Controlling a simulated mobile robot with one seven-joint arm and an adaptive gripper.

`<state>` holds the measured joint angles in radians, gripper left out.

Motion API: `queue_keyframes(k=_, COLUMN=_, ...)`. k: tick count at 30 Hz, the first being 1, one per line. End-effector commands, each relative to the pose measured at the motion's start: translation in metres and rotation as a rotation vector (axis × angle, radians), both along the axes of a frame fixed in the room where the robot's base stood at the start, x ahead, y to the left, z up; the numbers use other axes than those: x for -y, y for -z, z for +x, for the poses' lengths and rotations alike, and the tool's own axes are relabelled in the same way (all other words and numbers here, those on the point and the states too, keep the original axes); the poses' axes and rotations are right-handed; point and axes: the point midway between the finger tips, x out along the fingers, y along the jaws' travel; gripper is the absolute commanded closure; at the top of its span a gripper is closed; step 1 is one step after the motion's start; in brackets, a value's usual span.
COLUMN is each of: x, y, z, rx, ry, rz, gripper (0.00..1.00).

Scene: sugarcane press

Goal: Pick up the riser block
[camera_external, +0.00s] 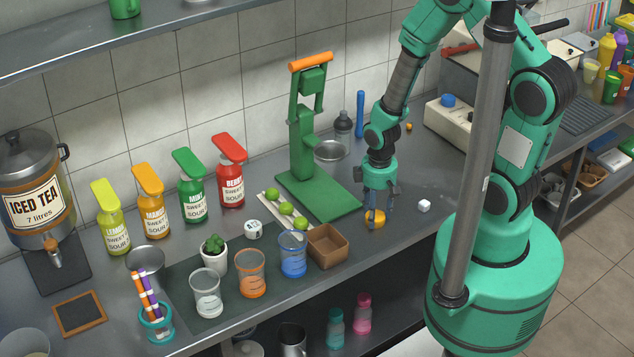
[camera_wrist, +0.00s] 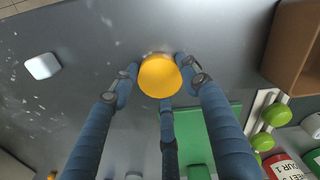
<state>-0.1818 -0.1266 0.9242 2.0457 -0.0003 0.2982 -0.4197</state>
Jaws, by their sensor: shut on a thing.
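My gripper (camera_external: 374,212) points down over the front part of the grey counter, right of the green press. Its three blue fingers are closed around a yellow-orange round block (camera_external: 376,220). In the wrist view the round block (camera_wrist: 159,75) sits between the fingertips of my gripper (camera_wrist: 160,80), its smooth round face showing. I cannot tell whether it touches the counter. A small white cube (camera_external: 424,205) lies on the counter to the right, apart from the fingers; it also shows in the wrist view (camera_wrist: 42,66). Neither piece is labelled as the riser block.
The green press (camera_external: 303,150) stands behind and left of my gripper. A brown open box (camera_external: 327,247) and a blue cup (camera_external: 293,262) stand to the left. Limes (camera_external: 286,208) lie on a pale tray beside the press. The counter around the white cube is mostly clear.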

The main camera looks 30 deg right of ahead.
Motion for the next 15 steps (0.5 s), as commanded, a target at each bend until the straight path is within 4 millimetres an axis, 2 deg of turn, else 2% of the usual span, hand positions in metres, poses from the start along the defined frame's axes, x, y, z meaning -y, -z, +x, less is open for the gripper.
queue_keyframes(k=8, x=0.0, y=-0.003, z=0.0, rx=0.001, ry=0.0, rz=0.001, gripper=0.81)
queue_keyframes(k=15, x=0.0, y=-0.023, z=0.0, rx=0.001, ry=0.0, rz=0.001, gripper=0.81)
